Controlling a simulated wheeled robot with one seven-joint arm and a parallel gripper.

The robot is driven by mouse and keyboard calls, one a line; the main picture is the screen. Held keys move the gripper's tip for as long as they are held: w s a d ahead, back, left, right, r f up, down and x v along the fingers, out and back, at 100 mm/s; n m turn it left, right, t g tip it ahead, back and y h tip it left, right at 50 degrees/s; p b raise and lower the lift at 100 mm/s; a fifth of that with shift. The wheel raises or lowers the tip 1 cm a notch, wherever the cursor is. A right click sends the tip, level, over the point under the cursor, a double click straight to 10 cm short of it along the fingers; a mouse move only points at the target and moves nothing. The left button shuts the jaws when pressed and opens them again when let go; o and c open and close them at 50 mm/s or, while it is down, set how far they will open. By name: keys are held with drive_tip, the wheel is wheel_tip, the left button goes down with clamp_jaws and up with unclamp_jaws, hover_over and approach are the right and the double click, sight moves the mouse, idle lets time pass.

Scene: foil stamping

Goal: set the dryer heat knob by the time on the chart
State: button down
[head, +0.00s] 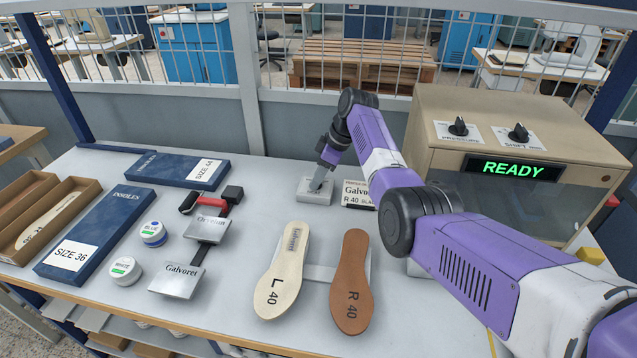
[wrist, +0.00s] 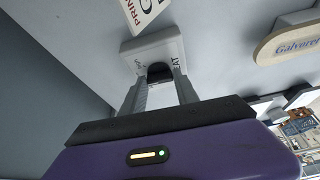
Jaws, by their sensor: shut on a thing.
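My gripper (head: 319,182) reaches down at the back of the table, onto a small light-grey box (head: 311,197). In the wrist view the same box (wrist: 137,49) bears a label ending in "EAT". My gripper's two fingers (wrist: 159,84) are shut on the dark heat knob (wrist: 160,71) on the box's face. The fingers hide most of the knob, so its pointer and setting cannot be read. I make out no time chart.
A beige machine (head: 440,112) showing "READY", with two knobs on top, stands right, behind my arm. A pale insole (head: 284,270) and a brown one (head: 350,280) lie in front. Stamps (head: 177,282), ink pots (head: 125,270) and insole boxes (head: 95,235) fill the left.

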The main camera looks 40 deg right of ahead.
drive_tip(key=shift+n+b, duration=0.3)
drive_tip(key=shift+n, duration=0.1)
drive_tip(key=c, duration=0.9)
unclamp_jaws()
drive_tip(key=shift+v, duration=3.9)
drive_tip(key=shift+w, duration=0.1)
